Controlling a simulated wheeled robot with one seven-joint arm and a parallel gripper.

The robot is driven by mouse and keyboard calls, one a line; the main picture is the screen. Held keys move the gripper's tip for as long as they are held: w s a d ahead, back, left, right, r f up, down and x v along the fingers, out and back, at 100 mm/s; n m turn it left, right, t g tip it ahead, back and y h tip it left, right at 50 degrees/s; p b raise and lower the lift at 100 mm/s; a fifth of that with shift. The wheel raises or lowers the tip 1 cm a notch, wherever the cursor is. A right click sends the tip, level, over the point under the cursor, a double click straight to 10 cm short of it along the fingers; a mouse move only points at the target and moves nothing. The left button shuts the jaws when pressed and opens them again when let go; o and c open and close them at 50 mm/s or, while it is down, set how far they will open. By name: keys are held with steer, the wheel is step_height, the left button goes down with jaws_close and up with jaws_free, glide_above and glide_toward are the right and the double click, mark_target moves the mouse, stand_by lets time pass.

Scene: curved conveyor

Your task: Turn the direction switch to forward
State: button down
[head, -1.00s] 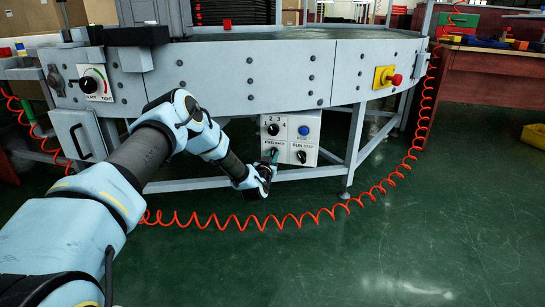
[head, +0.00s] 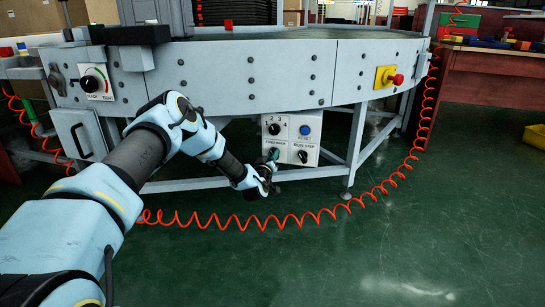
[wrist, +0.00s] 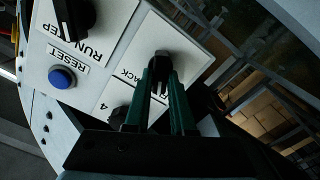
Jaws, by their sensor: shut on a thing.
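In the wrist view the direction switch (wrist: 161,60) sits between the green fingertips of my gripper (wrist: 160,82). My gripper is shut on the knob, with one finger on each side. In the head view my gripper (head: 266,168) is at the lower left knob of the box and covers part of it. I cannot tell exactly which way the knob points.
A run/step knob (head: 302,156) and a blue reset button (head: 305,130) are beside it, with a numbered selector knob (head: 274,129) above. A red coiled hose (head: 300,217) hangs below the box. A red emergency button (head: 397,79) is on the conveyor's side.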

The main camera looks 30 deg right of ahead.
stand_by(0.4)
steer(key=c, duration=0.8)
jaws_free()
steer(key=shift+o, duration=0.2)
steer(key=shift+s+a, duration=0.1)
steer(key=p+v, duration=0.3)
steer(key=v, duration=0.7)
steer(key=shift+s+a+p, duration=0.2)
steer(key=shift+p, duration=0.1)
